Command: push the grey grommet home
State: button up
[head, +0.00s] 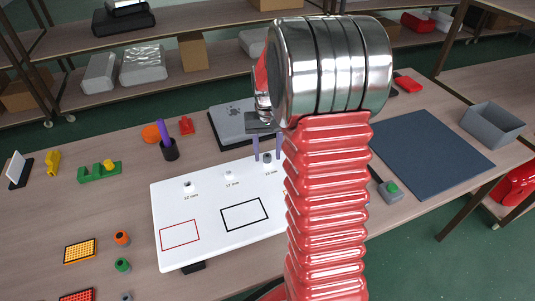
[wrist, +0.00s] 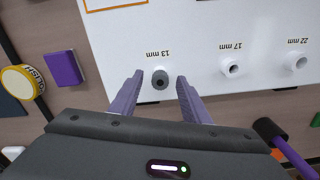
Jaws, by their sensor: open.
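The grey grommet (wrist: 160,79) is at the 13 mm position of the white board (wrist: 205,85), with its dark hole facing the wrist camera. In the head view the grommet (head: 267,158) shows as a small grey ring near the board's back edge. How deep it sits cannot be told. My gripper (wrist: 160,75) is open, its two purple fingers on either side of the grommet with gaps between. In the head view my gripper (head: 267,147) is partly hidden behind my red arm.
White bosses at 17 mm (wrist: 229,67) and 22 mm (wrist: 297,62) stand beside the grommet.

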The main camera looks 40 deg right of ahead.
notch_tip(320, 180, up, 13)
dwell(0.5)
jog(key=shift+f, duration=0.1)
dwell(0.5)
jog(key=s+a+r+n+t, duration=0.1)
jog(key=s+a+n+t, duration=0.1)
jog(key=s+a, duration=0.7)
jog(key=s+a+r+n+t, duration=0.2)
jog(key=s+a, duration=0.7)
jog(key=a, duration=0.5)
jog(key=shift+s+n+t, duration=0.4)
jog(key=shift+n+t, duration=0.4)
jog(key=shift+n, duration=0.1)
